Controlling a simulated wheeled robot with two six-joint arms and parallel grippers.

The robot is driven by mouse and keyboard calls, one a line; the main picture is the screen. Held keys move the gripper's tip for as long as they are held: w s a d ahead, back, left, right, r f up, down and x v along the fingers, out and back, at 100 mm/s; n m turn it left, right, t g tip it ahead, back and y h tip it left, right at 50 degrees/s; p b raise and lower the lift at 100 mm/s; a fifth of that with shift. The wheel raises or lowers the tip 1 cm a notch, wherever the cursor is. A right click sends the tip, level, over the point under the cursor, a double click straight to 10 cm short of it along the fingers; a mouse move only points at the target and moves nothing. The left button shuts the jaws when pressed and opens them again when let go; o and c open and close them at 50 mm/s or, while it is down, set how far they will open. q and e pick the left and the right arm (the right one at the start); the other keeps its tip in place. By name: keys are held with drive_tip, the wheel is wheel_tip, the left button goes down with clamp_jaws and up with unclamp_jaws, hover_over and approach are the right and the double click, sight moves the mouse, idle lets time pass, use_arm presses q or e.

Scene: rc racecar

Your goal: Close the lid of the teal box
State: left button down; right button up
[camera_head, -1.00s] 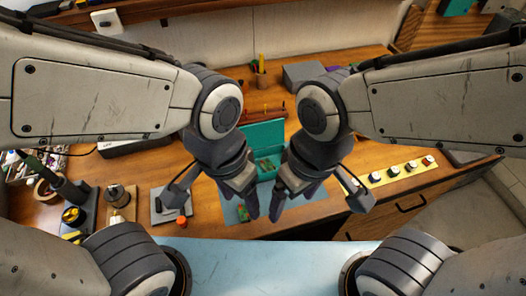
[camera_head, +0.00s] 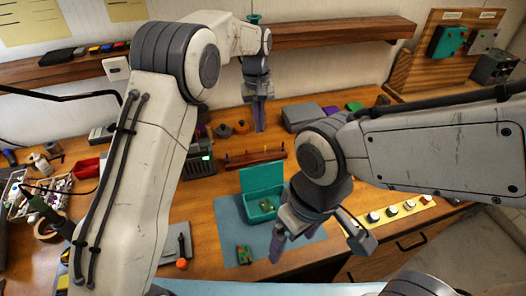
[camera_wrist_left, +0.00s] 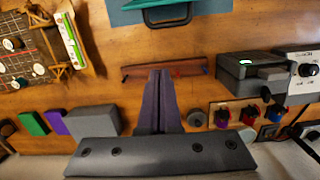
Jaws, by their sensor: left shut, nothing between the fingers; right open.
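The teal box (camera_head: 262,211) sits on a blue-grey mat (camera_head: 230,228) on the wooden desk. Its lid (camera_head: 262,178) stands open, tilted up at the back, and a small item lies inside. A teal edge with a dark handle shows at the top of the left wrist view (camera_wrist_left: 168,18). My left gripper (camera_head: 259,127) is raised behind the box, apart from the lid; its fingers (camera_wrist_left: 160,75) are shut and empty. My right gripper (camera_head: 292,243) is open, low at the box's front right; whether it touches the box is unclear.
A green circuit board (camera_head: 244,254) lies on the mat in front of the box. Behind the box stands a low wooden rack (camera_head: 255,157). A grey case (camera_head: 300,116) is at the back, a yellow strip of knobs (camera_head: 392,210) at right, and a wall shelf (camera_head: 330,32) above.

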sight(261, 173)
use_arm(q)
wheel_tip(261, 173, down, 10)
drive_tip(key=p, duration=0.3)
drive_tip(key=shift+s+d+r+p, duration=0.2)
drive_tip(key=shift+s+r+p, duration=0.1)
drive_tip(key=shift+s, duration=0.35)
drive_tip(key=shift+s+d+r+p, duration=0.2)
drive_tip(key=shift+s+p, duration=0.15)
drive_tip(key=shift+s, duration=0.25)
drive_tip(key=shift+s+d+r+p, duration=0.2)
drive_tip(key=shift+s+r+p, duration=0.1)
drive_tip(key=shift+s, duration=0.35)
drive_tip(key=shift+f, duration=0.1)
drive_tip(key=shift+s+r+t, duration=0.2)
drive_tip(key=shift+t, duration=0.1)
